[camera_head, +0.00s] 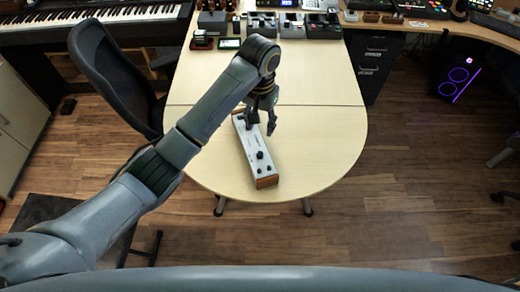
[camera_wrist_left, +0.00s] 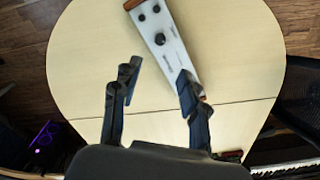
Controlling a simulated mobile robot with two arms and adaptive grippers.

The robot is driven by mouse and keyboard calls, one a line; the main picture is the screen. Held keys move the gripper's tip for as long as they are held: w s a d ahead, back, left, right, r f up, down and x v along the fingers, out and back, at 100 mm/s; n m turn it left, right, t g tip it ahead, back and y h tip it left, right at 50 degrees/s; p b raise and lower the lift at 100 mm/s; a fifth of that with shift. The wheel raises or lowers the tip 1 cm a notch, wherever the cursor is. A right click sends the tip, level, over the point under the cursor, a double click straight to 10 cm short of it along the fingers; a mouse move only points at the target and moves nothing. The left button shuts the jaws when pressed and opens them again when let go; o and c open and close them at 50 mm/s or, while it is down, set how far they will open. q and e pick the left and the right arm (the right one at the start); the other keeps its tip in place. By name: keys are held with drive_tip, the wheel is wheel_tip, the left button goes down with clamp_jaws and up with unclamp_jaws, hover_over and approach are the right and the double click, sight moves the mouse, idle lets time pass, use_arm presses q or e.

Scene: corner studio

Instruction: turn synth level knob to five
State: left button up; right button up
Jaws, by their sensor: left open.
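The synth (camera_head: 248,148) is a long white panel with brown wooden ends, lying on the light wood table. Dark knobs (camera_head: 260,155) stand on its near half; their markings are too small to read. My left gripper (camera_head: 262,122) is open over the far part of the synth, with nothing visible between its fingers. In the left wrist view the open fingers (camera_wrist_left: 155,80) spread apart, the right one overlapping the synth (camera_wrist_left: 175,55). Several knobs show there, a larger one (camera_wrist_left: 160,39) nearest the fingers. Contact with the panel cannot be told. My right gripper is out of view.
The table (camera_head: 320,125) is bare around the synth. Small devices and pedals (camera_head: 305,27) line its back edge. A black office chair (camera_head: 105,75) stands at its left, a keyboard (camera_head: 95,15) behind that. A dark computer case (camera_head: 455,78) stands right.

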sight(260, 154)
use_arm(q)
wheel_tip(260, 154, down, 14)
drive_tip(key=shift+r+p, duration=0.15)
drive_tip(key=shift+p, duration=0.3)
clamp_jaws()
